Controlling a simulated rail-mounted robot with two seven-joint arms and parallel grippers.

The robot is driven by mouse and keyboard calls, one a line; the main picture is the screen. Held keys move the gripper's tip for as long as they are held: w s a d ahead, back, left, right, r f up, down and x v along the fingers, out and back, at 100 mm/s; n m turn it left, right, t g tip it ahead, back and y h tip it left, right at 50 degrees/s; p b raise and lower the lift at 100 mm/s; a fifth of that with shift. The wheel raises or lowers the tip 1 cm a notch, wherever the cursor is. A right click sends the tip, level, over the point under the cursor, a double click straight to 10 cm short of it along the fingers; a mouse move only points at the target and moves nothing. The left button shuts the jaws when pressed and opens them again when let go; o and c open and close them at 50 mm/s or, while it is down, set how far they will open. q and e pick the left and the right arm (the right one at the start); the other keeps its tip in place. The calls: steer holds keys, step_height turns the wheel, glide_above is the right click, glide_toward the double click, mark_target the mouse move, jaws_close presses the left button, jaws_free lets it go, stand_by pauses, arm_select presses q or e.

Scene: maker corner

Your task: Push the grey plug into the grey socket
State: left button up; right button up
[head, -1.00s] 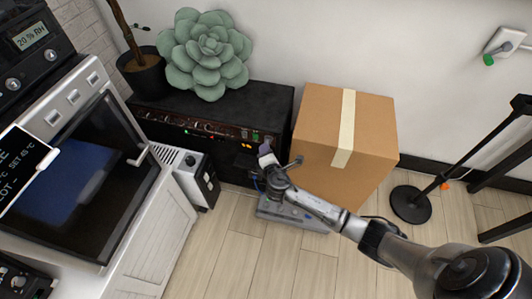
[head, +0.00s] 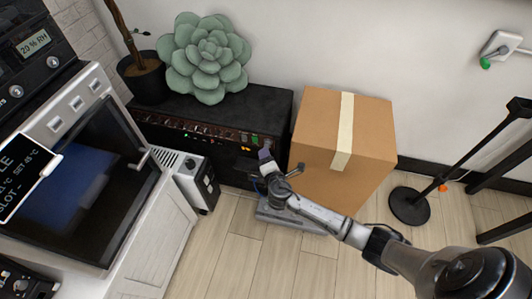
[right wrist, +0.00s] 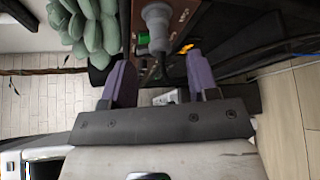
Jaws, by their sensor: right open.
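A grey rounded piece that looks like the grey plug (right wrist: 157,22) shows in the right wrist view, against the brown control panel of the black amplifier. A green patch (right wrist: 143,40) is beside it. My right gripper (right wrist: 158,82) is open, its two purple fingers apart with nothing between them. The grey piece lies beyond the fingertips, roughly in line with the gap. In the head view, my right gripper (head: 266,156) is in front of the amplifier's panel and hides part of it. I cannot make out the grey socket or how deep the plug sits. My left gripper is not in view.
The black amplifier (head: 260,105) carries a succulent (head: 208,62) and a potted plant. A cardboard box (head: 368,130) stands close to its right. A grey pedal-like board (head: 285,218) lies on the floor below my gripper. A white unit (head: 192,182) stands left.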

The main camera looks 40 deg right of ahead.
steer(key=p+v, duration=0.3)
steer(key=v, duration=0.8)
steer(key=shift+s, duration=0.2)
steer(key=shift+a, duration=0.1)
